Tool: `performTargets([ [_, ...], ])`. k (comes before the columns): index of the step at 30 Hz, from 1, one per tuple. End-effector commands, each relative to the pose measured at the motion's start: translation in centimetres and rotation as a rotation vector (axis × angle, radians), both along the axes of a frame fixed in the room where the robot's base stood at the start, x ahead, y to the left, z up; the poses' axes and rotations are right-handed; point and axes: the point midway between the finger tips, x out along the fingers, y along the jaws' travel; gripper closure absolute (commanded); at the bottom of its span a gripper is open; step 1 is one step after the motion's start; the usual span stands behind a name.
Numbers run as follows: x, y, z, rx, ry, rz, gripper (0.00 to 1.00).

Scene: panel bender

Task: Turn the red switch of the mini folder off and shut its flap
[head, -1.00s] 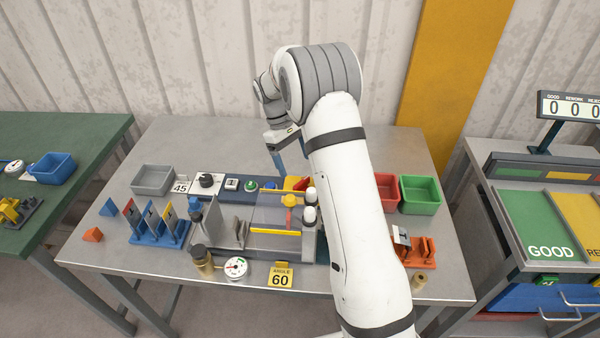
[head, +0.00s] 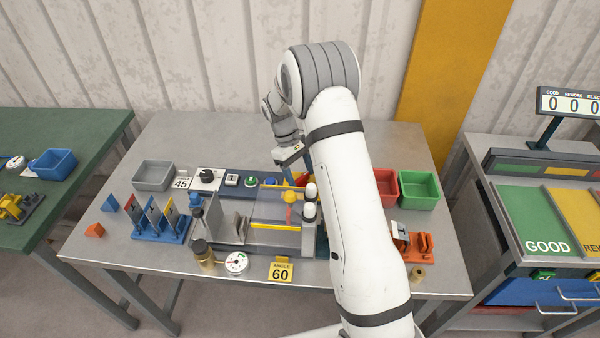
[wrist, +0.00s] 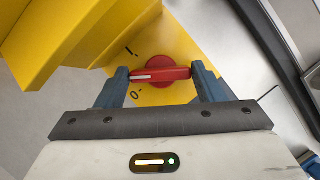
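The red switch (wrist: 160,72) sits on a yellow face of the mini folder (wrist: 190,48) in the wrist view. Its handle lies across the picture, white mark to the left, between the printed I and 0. My gripper (wrist: 160,72) has one finger at each end of the handle and appears shut on it. A thick yellow part (wrist: 70,40) of the folder stands out at upper left; I cannot tell whether it is the flap. In the head view my gripper (head: 308,168) is low behind the bender, and my arm hides most of the yellow folder (head: 299,180).
The panel bender (head: 282,210) stands just in front of my gripper, with white-capped posts (head: 310,191) close by. Red (head: 385,188) and green (head: 419,190) bins are on the right. A grey bin (head: 153,175) is on the left. The table's back strip is clear.

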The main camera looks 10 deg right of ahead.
Motion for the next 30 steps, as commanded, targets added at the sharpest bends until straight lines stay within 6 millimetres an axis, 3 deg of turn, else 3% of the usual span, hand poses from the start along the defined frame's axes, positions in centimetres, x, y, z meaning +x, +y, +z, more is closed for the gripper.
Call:
performTargets([
  [9, 0.02, -0.01, 0.03, 0.000, 0.000, 0.000, 0.63],
  [20, -0.03, 0.05, -0.05, 0.000, 0.000, 0.077, 0.63],
  [30, -0.10, 0.15, -0.04, -0.002, -0.001, 0.326, 0.63],
])
